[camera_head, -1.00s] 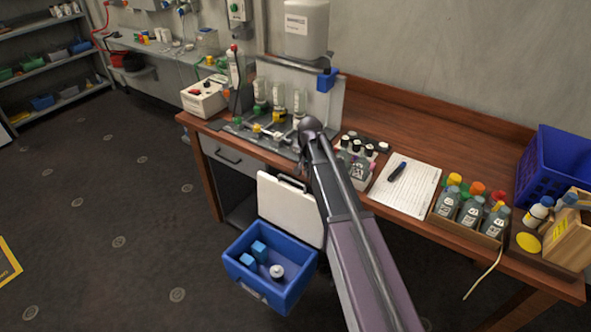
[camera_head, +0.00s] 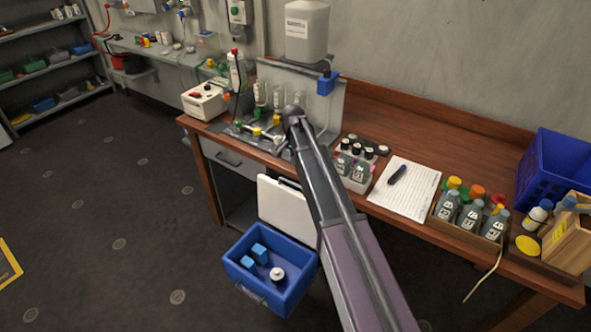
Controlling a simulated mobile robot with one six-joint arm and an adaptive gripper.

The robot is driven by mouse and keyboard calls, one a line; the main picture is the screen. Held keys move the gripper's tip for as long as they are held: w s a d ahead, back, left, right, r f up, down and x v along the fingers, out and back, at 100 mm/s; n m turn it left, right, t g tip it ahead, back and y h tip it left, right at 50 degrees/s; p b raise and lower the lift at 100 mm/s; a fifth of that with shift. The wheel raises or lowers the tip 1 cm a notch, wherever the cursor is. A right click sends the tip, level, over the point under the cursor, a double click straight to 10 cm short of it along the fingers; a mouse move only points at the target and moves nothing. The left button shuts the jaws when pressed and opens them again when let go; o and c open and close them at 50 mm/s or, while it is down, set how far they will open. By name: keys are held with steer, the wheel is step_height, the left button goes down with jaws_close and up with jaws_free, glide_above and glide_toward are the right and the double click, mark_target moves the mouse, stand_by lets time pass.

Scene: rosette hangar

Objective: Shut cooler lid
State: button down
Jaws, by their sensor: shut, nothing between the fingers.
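The blue cooler (camera_head: 243,279) stands below the front of the bench, at the lower middle of the head view. Its white lid (camera_head: 285,208) is open and stands up along the cooler's far side. Blue blocks (camera_head: 257,253) and a small white-topped item (camera_head: 277,273) lie inside. My arm rises from the bottom right to a rounded dark joint above the bench and covers the right side of the lid. I cannot make out my gripper; it is hidden or out of view.
The wooden bench (camera_head: 477,160) carries a glassware rack, a bottle tray (camera_head: 351,175), a clipboard (camera_head: 405,188), a box of bottles (camera_head: 465,222) and a blue crate (camera_head: 553,170). A drawer (camera_head: 230,159) is behind the lid. The dark floor left of the cooler is clear.

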mark_target(296, 179)
steer(key=shift+w+d+f+b, duration=0.1)
steer(key=shift+f+b, duration=2.35)
steer(key=shift+f, duration=0.05)
steer(key=shift+w+d+f+b, duration=0.1)
steer(key=shift+f+b, duration=2.3)
steer(key=shift+f, duration=0.05)
steer(key=shift+s, duration=0.2)
